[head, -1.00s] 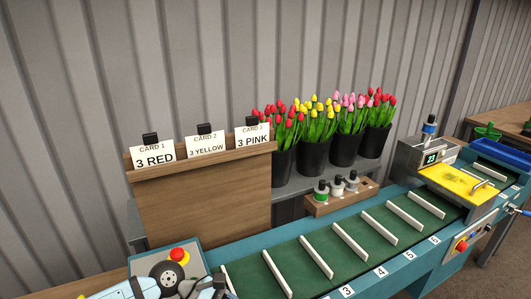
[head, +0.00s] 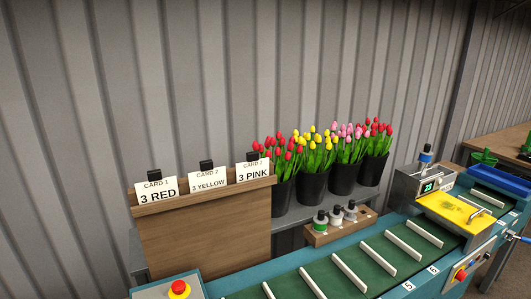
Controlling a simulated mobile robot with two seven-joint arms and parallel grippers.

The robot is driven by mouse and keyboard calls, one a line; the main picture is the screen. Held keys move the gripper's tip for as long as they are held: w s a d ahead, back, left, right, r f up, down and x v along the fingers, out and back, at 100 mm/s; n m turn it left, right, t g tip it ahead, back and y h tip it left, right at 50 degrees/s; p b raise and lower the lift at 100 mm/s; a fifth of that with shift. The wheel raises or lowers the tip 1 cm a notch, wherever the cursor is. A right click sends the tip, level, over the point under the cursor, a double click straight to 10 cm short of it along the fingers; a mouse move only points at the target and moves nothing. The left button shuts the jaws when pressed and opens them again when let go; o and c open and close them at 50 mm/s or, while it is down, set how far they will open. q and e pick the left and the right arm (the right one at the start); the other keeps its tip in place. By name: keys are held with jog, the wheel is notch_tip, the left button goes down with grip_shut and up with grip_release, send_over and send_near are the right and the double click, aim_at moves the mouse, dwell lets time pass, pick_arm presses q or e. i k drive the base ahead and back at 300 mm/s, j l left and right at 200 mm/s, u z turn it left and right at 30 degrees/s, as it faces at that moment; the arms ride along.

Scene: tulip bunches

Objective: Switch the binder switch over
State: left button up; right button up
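A red button on a teal box (head: 179,289) shows at the lower left edge. I cannot tell for sure which of these is the binder switch or its setting. Neither gripper is in view.
The green conveyor belt (head: 318,283) has white dividers. Black buckets of tulips (head: 312,187) stand behind it. A wooden rack (head: 327,232) holds several small bottles. A wooden board (head: 205,240) carries three cards. A blue tray (head: 500,180) is at the far right.

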aim_at(461, 274)
jog(key=z, duration=1.5)
jog(key=i+l+z, duration=0.4)
jog(key=i, duration=0.55)
jog(key=i+z, duration=0.4)
jog(key=i, duration=0.55)
jog(key=i+l+u, duration=0.2)
jog(key=i, duration=0.3)
jog(key=i+u, duration=0.25)
jog(key=i, duration=0.25)
jog(key=i+l+u, duration=0.2)
jog(key=i, duration=0.25)
jog(key=i+l+u, duration=0.2)
jog(key=u, duration=0.25)
jog(key=i+l+u, duration=0.3)
jog(key=u, duration=0.15)
jog(key=i+l+u, duration=0.15)
jog(key=l+u, duration=0.3)
jog(key=i+l+u, duration=0.1)
jog(key=l+u, duration=0.2)
jog(key=u, duration=0.15)
jog(key=l+u, duration=0.45)
jog(key=i, duration=0.05)
